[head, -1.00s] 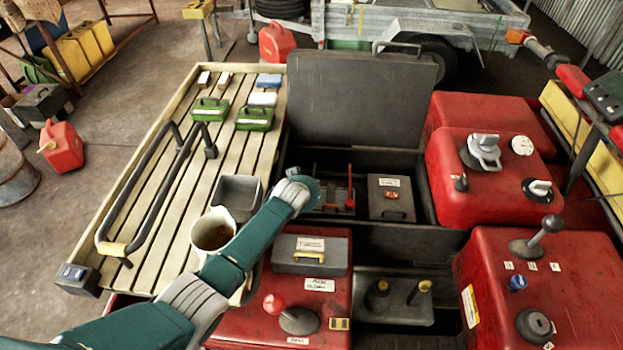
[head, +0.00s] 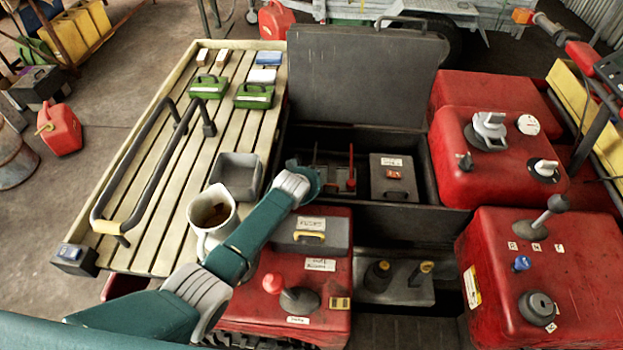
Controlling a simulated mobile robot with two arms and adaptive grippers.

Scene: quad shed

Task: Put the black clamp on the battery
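I cannot clearly identify the black clamp. A dark block with a black cap and a yellow-topped post (head: 392,285), possibly the battery, sits low between the red bodies. A grey case (head: 393,178) with a white label and a small red part lies in the open black box, and could also be the battery. Left of it in the box are dark parts with thin red upright pieces (head: 351,172). My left arm reaches in from lower left, its wrist over the box's front left corner. Its gripper fingers are hidden. My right gripper is out of view.
The open box has a raised black lid (head: 362,85). A slatted rack (head: 130,225) on the left holds a beige jug (head: 212,222), a grey tray (head: 237,176), green cases (head: 254,96) and a bent bar. Red tanks (head: 495,150) stand on the right.

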